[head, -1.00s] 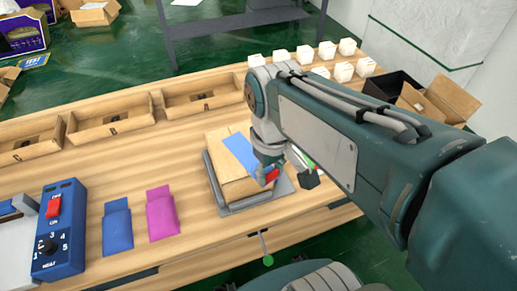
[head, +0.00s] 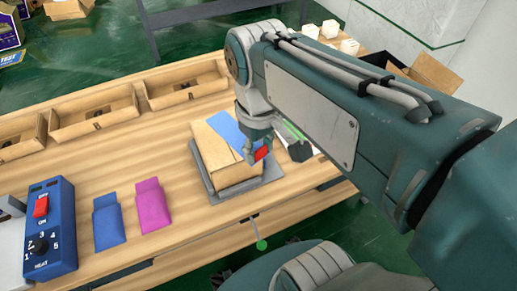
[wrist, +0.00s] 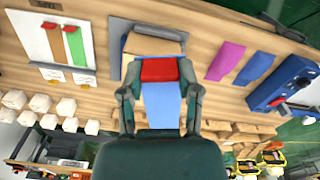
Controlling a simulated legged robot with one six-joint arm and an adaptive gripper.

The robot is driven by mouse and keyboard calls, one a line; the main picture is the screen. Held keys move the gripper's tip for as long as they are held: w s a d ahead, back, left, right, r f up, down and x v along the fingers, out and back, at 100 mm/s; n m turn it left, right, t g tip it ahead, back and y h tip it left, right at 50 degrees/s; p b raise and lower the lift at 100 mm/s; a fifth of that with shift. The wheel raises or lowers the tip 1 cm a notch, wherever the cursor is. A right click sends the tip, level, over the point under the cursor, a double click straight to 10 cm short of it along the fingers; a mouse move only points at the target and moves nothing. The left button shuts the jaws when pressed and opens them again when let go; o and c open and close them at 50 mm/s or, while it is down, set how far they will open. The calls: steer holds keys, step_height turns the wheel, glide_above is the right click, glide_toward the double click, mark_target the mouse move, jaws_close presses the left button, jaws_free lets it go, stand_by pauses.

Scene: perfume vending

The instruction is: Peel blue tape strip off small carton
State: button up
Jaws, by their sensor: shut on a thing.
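The small brown carton (head: 208,148) lies on a grey plate (head: 268,173) on the wooden bench. The blue tape strip (head: 224,131) runs over the carton's top toward a red tab (head: 261,153). My gripper (head: 255,150) is at the carton's right edge. In the wrist view, my gripper (wrist: 160,88) has its fingers on either side of the red tab (wrist: 160,69), shut on it. The blue strip (wrist: 162,100) shows between the fingers, with the carton (wrist: 153,46) beyond. How much of the strip is loose from the carton cannot be told.
A blue pouch (head: 109,222) and a magenta pouch (head: 152,205) lie left of the carton. The blue heat control box (head: 50,225) stands farther left. Open trays (head: 97,122) line the back edge. My arm hides part of the bench's right side.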

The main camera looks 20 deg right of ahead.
steer(key=shift+r, duration=1)
